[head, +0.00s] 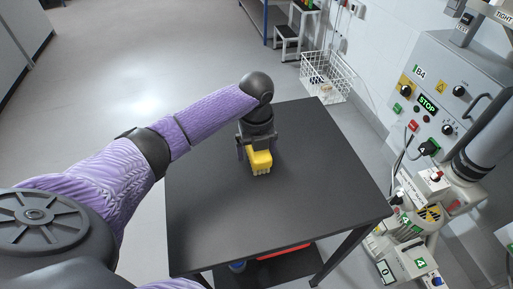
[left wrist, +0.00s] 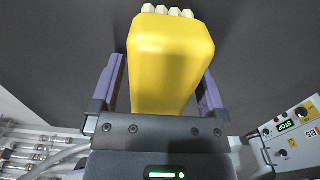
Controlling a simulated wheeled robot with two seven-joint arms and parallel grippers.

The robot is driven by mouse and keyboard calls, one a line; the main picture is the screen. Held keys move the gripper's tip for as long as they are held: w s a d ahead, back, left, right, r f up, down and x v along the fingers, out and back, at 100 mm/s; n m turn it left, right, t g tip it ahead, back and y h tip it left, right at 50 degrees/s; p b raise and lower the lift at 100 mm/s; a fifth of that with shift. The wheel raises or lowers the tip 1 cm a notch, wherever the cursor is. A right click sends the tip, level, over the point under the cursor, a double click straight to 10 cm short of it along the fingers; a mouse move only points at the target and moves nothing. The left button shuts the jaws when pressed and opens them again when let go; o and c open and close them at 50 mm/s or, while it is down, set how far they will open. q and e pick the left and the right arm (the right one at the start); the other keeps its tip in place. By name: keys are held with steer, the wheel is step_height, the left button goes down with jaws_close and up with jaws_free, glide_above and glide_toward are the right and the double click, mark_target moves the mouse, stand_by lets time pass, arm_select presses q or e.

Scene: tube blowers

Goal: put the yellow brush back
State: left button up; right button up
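The yellow brush (head: 260,161) is a yellow block with pale bristle tufts along one end. In the head view it is over the black table top, towards the far half. My left gripper (head: 256,146) reaches over the table from the left and has its fingers on either side of the brush. In the left wrist view the brush (left wrist: 170,60) fills the space between the purple fingers, which look shut on it. I cannot tell whether the brush touches the table. My right gripper is not in view.
The black table (head: 210,215) is otherwise bare. A red thing (head: 285,251) shows below it. A grey machine with a control panel (head: 425,100) stands to the right. A white wire basket (head: 326,76) and a step stool (head: 290,32) stand beyond the table. Open floor lies left.

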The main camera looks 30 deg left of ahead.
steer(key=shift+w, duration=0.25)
arm_select(q)
steer(key=shift+r, duration=0.2)
step_height(320, 180, up, 11)
steer(key=p, duration=0.5)
steer(key=shift+r, duration=0.35)
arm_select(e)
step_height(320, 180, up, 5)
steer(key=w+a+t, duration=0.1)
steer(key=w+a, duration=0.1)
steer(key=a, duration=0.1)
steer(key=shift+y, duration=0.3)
